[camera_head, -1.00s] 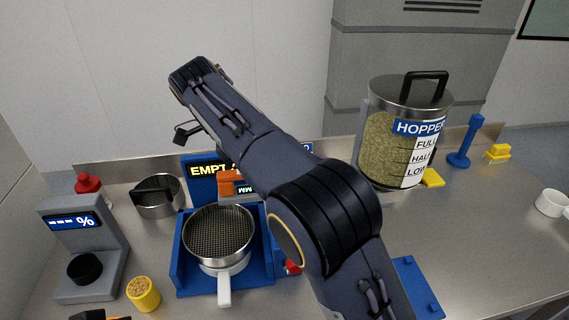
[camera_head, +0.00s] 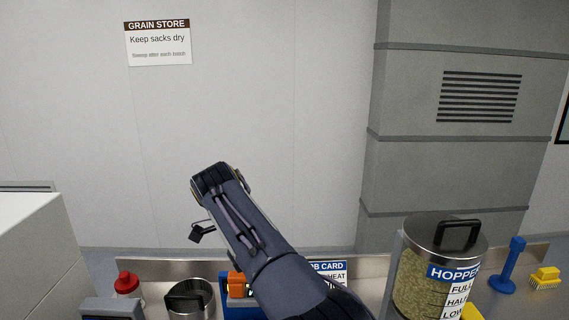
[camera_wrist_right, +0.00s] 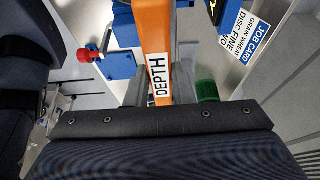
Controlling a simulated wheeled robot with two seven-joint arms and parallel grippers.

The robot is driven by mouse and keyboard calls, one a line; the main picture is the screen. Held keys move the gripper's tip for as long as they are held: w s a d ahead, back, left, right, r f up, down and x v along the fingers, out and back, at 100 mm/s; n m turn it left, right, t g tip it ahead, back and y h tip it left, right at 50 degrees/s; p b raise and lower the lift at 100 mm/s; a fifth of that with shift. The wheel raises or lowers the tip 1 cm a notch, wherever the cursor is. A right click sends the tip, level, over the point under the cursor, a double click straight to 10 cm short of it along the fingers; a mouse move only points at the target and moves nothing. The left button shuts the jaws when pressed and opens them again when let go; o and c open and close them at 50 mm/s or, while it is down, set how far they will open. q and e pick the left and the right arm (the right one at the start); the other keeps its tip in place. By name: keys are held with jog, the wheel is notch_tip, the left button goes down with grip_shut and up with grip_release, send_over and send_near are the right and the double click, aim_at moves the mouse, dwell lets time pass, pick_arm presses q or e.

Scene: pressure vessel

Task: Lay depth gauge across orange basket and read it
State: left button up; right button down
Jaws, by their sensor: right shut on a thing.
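The orange depth gauge (camera_wrist_right: 155,45), labelled DEPTH, is between the fingers of my right gripper (camera_wrist_right: 162,82) in the right wrist view, and the gripper is shut on it. In the head view a small orange part of the gauge (camera_head: 237,285) shows beside my right arm, low in the picture. My arm hides the right gripper in that view. No orange basket can be made out in the frames of now. The gauge's reading is not legible. My left gripper is not in view.
The grain hopper (camera_head: 440,275) stands at the right. A job card (camera_head: 328,270) stands at the back. A blue post (camera_head: 508,265) and yellow brush (camera_head: 545,277) are far right.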

aim_at(239, 296)
notch_tip(239, 296, down, 7)
jog(key=b, duration=0.7)
jog(key=shift+b, duration=0.3)
jog(key=shift+r, duration=0.1)
